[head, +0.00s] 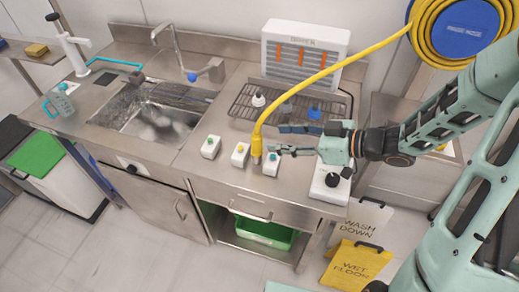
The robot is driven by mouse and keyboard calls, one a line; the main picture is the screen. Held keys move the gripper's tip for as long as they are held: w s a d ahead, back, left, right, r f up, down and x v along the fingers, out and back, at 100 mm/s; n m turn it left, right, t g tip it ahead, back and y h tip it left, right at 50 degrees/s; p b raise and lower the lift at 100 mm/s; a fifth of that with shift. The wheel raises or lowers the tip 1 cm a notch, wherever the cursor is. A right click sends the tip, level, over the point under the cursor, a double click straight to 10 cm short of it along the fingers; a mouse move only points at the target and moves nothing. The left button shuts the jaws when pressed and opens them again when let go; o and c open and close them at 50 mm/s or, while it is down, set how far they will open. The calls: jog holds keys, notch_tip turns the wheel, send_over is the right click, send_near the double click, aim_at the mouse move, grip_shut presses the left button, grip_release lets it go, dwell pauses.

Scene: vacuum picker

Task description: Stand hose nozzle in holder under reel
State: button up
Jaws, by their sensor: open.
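The hose reel (462,28) is on the wall at the upper right, with a blue centre and yellow hose wound around it. The yellow hose (335,68) runs from it down-left over the counter. Its end bends downward, and the hose nozzle (256,152) hangs there with a grey tip, near the counter's front part. I cannot tell whether the tip touches the counter. My gripper (275,150) is open and points left, with its fingertips close to the right of the nozzle. The holder cannot be made out clearly; my arm covers much of the area under the reel.
Small white blocks with coloured tops (211,147) stand along the counter front. A drying rack (240,106) and a white slotted unit (303,55) are behind. The sink (162,122) is left. Floor signs (357,264) stand at lower right.

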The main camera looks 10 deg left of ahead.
aim_at(260, 135)
jog(key=x, duration=0.8)
jog(key=shift+w+a+r, duration=0.1)
jog(key=shift+w+a, duration=0.1)
grip_shut()
